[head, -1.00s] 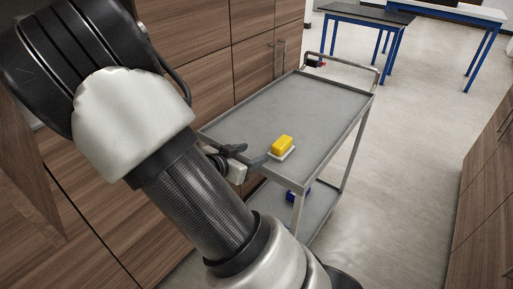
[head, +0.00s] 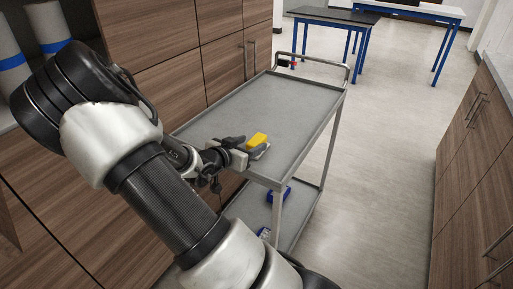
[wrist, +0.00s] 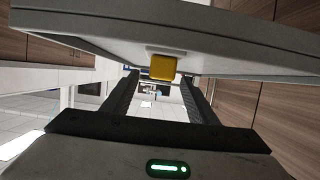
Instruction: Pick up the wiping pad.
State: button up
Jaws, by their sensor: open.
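The wiping pad (head: 257,140) is a yellow block on a thin white base, lying on the grey top of the cart near its front edge. My gripper (head: 246,149) is right beside the pad in the head view, and its dark fingers partly cover the pad's near side. In the wrist view the pad (wrist: 163,67) shows yellow between the tips of my open gripper (wrist: 160,78), with its pale base above it. The fingers are apart, and I see no grip on the pad.
The grey metal cart (head: 285,180) has a raised rim and a lower shelf with blue items (head: 280,194). Wooden cabinets (head: 215,70) stand close behind it on the left. The rest of the cart top is clear. Open floor (head: 380,170) lies to the right.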

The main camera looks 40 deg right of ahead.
aim_at(257, 142)
jog(key=x, duration=0.2)
jog(key=b+x, duration=0.1)
jog(key=x, duration=0.1)
jog(key=shift+d+f, duration=0.1)
jog(key=shift+f, duration=0.25)
jog(key=shift+w+d, duration=0.2)
jog(key=shift+d, duration=0.05)
jog(key=c, duration=1.3)
jog(key=shift+o, duration=0.2)
notch_tip(257, 142, up, 10)
jog(key=p, duration=0.3)
jog(key=o, duration=0.6)
jog(key=c, duration=0.4)
